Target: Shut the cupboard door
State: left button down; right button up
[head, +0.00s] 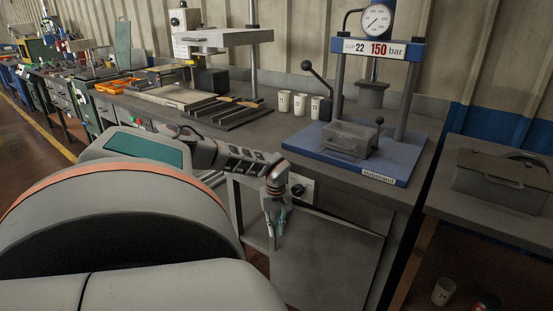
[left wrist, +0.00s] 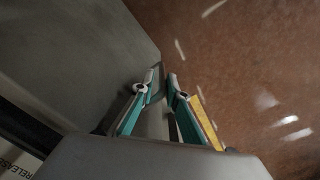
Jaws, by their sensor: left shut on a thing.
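The cupboard door (head: 328,262) is a plain grey panel under the workbench. It stands open, swung out from the cupboard, whose opening (head: 250,205) shows at its left. My left gripper (head: 277,236) is at the upper part of the door's free left edge, shut on it. In the left wrist view the door (left wrist: 85,45) fills the upper left, and its edge runs down between the two teal fingers of the gripper (left wrist: 162,92). My right gripper is not in view.
The workbench (head: 225,135) carries a blue-based press (head: 365,150) and white cups (head: 300,103). A second bench with a grey metal box (head: 500,180) stands at the right. Below it is a white cup (head: 442,291). Brown floor (left wrist: 250,60) is clear beside the door.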

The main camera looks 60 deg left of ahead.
pick_arm(q)
jog(key=shift+s+a, duration=0.4)
jog(key=shift+a, duration=0.1)
jog(key=c, duration=2.3)
grip_release()
jog(key=shift+c, duration=0.2)
jog(key=shift+o, duration=0.9)
jog(key=shift+s+a+f, duration=0.1)
jog(key=r, duration=1.2)
jog(key=shift+w+d+r, duration=0.15)
jog(key=shift+w+d, duration=0.15)
